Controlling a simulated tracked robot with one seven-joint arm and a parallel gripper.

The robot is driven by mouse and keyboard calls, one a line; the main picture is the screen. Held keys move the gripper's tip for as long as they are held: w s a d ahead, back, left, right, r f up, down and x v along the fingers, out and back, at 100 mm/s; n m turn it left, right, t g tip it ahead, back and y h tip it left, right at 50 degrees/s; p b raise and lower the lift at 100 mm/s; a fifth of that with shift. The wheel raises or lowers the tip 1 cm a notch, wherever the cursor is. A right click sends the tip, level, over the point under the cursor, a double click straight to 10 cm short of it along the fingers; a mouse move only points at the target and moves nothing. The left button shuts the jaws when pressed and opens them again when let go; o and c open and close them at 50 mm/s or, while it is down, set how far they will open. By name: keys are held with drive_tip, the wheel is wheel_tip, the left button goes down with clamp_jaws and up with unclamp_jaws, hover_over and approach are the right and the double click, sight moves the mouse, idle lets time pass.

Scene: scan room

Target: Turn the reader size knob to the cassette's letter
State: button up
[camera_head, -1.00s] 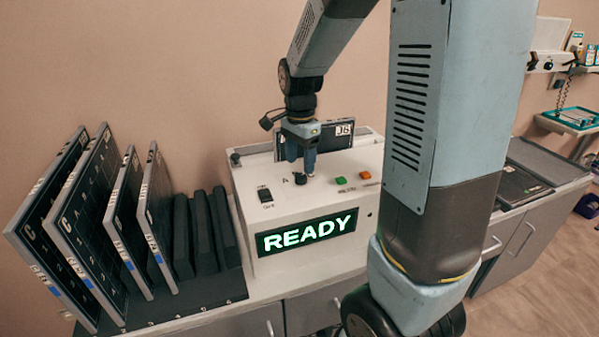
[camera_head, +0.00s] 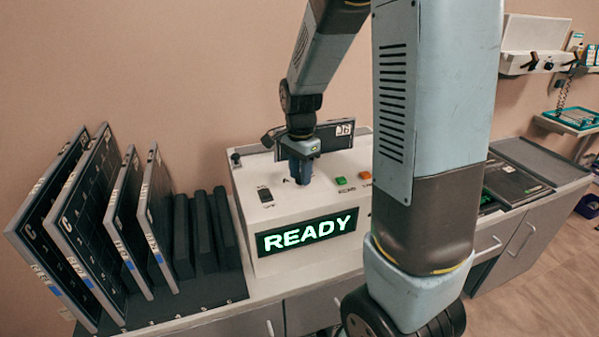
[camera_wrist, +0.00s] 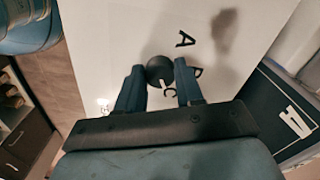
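The reader (camera_head: 240,205) is a white box with a lit READY display (camera_head: 307,231). Its round black size knob (camera_wrist: 160,70) shows in the wrist view, with the letters A (camera_wrist: 184,40), B and C (camera_wrist: 173,91) printed around it. B is partly hidden. A pale mark shows on the knob's side near C. My gripper (camera_wrist: 160,66) is open, its blue fingers on either side of the knob with small gaps visible. In the head view my gripper (camera_head: 300,178) hides the knob. A dark cassette (camera_head: 325,138) with a white label stands behind; its letter is unclear.
A green button (camera_head: 341,181) and an orange button (camera_head: 365,175) sit right of the knob. A black switch (camera_head: 265,195) is at its left. Several upright cassettes (camera_head: 95,200) fill the rack at the left. A dark tray (camera_head: 515,185) lies at the right.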

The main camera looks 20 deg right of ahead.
drive_tip(key=shift+a, duration=0.1)
drive_tip(key=c, duration=0.5)
drive_tip(key=shift+n, duration=0.4)
drive_tip(key=n, duration=0.4)
drive_tip(key=shift+n, duration=0.3)
drive_tip(key=n, duration=0.6)
drive_tip(key=shift+d+n, duration=0.2)
drive_tip(key=shift+n, duration=0.1)
drive_tip(key=n, duration=0.6)
drive_tip(key=shift+d, duration=0.1)
drive_tip(key=n, duration=0.5)
drive_tip(key=shift+w+r+n, duration=0.1)
drive_tip(key=shift+n, duration=0.3)
